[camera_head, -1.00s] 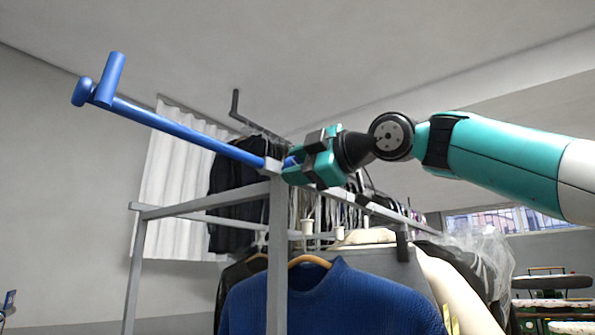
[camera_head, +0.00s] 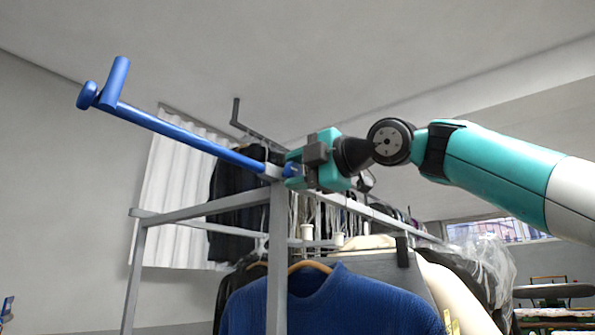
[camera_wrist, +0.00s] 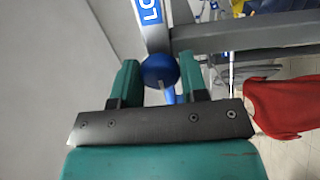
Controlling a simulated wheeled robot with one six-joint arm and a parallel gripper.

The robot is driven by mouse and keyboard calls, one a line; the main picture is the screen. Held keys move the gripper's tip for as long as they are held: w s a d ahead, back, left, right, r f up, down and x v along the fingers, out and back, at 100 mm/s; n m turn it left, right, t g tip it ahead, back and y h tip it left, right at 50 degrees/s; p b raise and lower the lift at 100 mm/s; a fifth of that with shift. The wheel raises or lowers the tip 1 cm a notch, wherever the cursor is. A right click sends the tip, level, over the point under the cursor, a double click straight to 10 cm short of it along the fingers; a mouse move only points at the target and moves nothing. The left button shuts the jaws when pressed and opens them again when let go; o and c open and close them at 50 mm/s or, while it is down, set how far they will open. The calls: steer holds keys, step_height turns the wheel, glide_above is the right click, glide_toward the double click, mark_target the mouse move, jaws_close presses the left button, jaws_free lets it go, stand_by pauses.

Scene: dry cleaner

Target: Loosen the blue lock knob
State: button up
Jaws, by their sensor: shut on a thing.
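The blue lock knob (camera_wrist: 160,71) is round and sits between the two fingers of my gripper (camera_wrist: 158,78) in the wrist view. My gripper (camera_head: 296,170) is shut on the knob. A blue bar (camera_head: 190,132) runs from the joint up to the left and ends in an upright peg and a round end cap. A blue label with white letters (camera_wrist: 150,10) is on the post above the knob in the wrist view; only part of it shows.
The grey rack frame (camera_head: 278,250) stands right below the gripper. A blue sweater (camera_head: 340,300) hangs on it, with dark clothes (camera_head: 235,200) behind. A red garment (camera_wrist: 285,105) shows at the right in the wrist view.

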steer(key=o, duration=0.9)
steer(key=shift+s+d+b, duration=0.3)
steer(key=shift+d, duration=0.15)
steer(key=b+v, duration=0.3)
steer(key=v, duration=1.3)
steer(key=shift+s+b, duration=0.2)
steer(key=shift+b, duration=0.1)
steer(key=shift+d, duration=0.1)
